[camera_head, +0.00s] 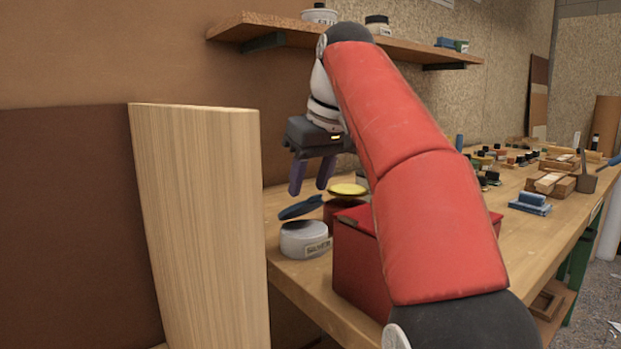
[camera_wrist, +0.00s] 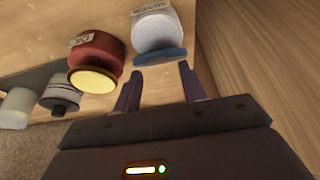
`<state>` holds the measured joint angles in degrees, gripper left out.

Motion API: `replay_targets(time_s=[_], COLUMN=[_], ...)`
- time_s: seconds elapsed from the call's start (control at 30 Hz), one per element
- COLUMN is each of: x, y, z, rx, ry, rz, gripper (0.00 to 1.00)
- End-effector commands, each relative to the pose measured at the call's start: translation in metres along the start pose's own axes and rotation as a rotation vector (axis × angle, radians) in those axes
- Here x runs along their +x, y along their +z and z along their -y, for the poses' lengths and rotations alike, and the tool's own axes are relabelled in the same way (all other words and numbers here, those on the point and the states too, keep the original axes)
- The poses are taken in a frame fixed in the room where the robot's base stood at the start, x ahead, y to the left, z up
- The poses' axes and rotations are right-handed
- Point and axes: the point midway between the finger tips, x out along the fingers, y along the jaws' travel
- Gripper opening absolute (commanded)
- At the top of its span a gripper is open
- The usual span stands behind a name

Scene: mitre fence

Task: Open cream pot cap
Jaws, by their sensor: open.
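A whitish, cream-coloured pot (camera_head: 303,240) with a label stands on the bench. Its blue cap (camera_head: 300,207) is tilted up at an angle above the pot's top, its left edge low and its right edge raised. In the wrist view the pot (camera_wrist: 155,30) is at the top, with the blue cap (camera_wrist: 160,57) edge-on in front of it. My gripper (camera_head: 310,184) is open and empty, just above the cap. In the wrist view its fingertips (camera_wrist: 160,70) are spread on either side of the cap's near edge. I cannot tell whether they touch it.
A red pot (camera_wrist: 98,50) with a yellow lid (camera_head: 347,189) stands close beside the cream pot. A dark grey tin (camera_wrist: 60,95) is further along. A red box (camera_head: 358,265) stands in front. A tall wooden board (camera_head: 200,230) rises at left. A shelf (camera_head: 245,32) runs above.

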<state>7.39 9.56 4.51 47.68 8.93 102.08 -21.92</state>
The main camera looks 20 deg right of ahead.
Motion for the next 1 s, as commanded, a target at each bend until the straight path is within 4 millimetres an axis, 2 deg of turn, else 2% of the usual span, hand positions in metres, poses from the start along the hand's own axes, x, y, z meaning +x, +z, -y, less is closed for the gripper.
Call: replay_targets(time_s=[0.27,0.57,1.0], x=[-0.005,-0.031,-0.062], y=[0.000,-0.001,0.082], z=[0.000,-0.001,0.000], rx=[0.000,0.000,0.002], ry=[0.000,0.001,0.002], rz=[0.000,-0.002,-0.001], gripper=[0.42,0.42,0.42])
